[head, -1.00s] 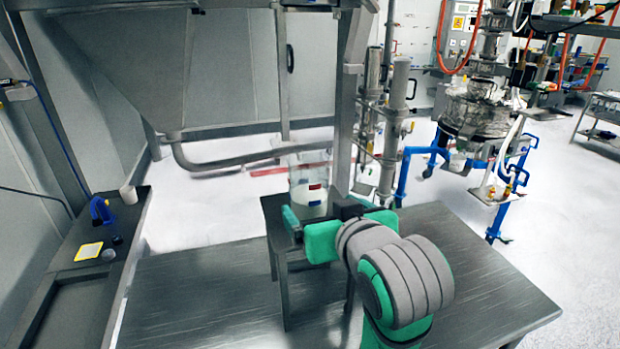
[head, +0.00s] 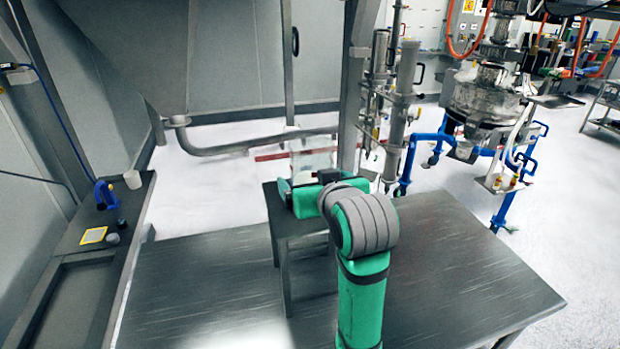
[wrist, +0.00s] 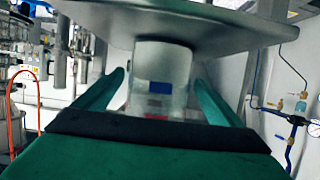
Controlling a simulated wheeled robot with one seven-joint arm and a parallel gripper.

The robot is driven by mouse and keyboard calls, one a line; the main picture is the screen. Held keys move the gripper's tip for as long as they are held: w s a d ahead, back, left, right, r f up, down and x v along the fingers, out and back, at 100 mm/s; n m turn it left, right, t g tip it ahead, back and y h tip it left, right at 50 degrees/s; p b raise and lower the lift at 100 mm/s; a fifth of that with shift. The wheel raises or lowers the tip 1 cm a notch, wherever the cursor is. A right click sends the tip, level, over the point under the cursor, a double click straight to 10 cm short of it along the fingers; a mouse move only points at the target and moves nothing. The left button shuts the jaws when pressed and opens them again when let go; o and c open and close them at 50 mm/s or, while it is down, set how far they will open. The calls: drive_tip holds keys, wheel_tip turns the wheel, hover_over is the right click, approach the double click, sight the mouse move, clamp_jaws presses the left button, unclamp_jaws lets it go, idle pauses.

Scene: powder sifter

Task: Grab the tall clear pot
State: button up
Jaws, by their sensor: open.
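The tall clear pot (head: 311,153) stands on a small dark metal stand (head: 281,226); its lower part is hidden behind my gripper in the head view. In the wrist view, which looks upside down, the pot (wrist: 163,67) has a blue and a red patch and meets the stand's plate (wrist: 225,32) at the top. My gripper (wrist: 160,85) is open, with one green finger on each side of the pot. Gaps show between pot and fingers. In the head view, my gripper (head: 304,188) is at the stand, just in front of the pot.
The stand is on a wide dark metal table (head: 440,250), bare on both sides. Steel posts (head: 402,110) rise behind right. A side bench (head: 95,235) at left holds a blue item, a cup and a yellow-edged square. A machine on blue legs (head: 480,110) stands back right.

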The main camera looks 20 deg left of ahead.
drive_tip(key=shift+w+a+f, duration=0.15)
drive_tip(key=shift+w+a, duration=0.05)
drive_tip(key=shift+w, duration=0.25)
drive_tip(key=c, duration=1.3)
